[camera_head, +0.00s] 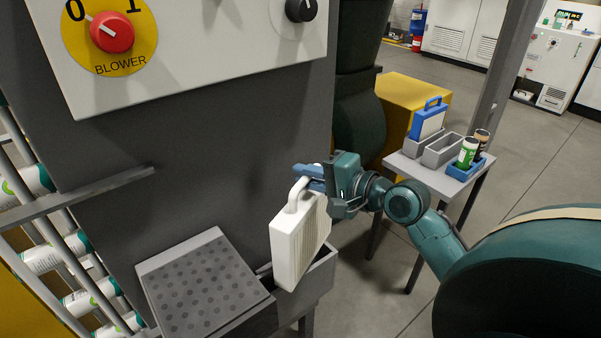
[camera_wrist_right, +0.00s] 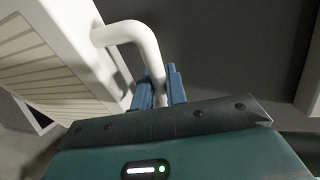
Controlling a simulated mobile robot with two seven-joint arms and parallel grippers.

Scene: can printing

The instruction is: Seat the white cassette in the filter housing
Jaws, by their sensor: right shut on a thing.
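The white cassette (camera_head: 299,240) hangs by its handle from my right gripper (camera_head: 308,177), which is shut on that handle. In the right wrist view the blue fingers (camera_wrist_right: 160,88) close around the white handle (camera_wrist_right: 128,34), and the cassette body (camera_wrist_right: 55,60) with its ribbed face is at the left. The grey filter housing (camera_head: 322,275) is an open box below and behind the cassette. The cassette's lower end overlaps the opening in the head view; whether it touches or is inside cannot be told. My left gripper is not in view.
A perforated grey plate (camera_head: 200,285) lies just left of the housing. A control panel (camera_head: 200,40) with a red blower knob hangs above. At right, a small table (camera_head: 450,180) holds a blue cassette (camera_head: 430,120), a grey bin (camera_head: 441,150) and cans in a blue tray (camera_head: 461,183).

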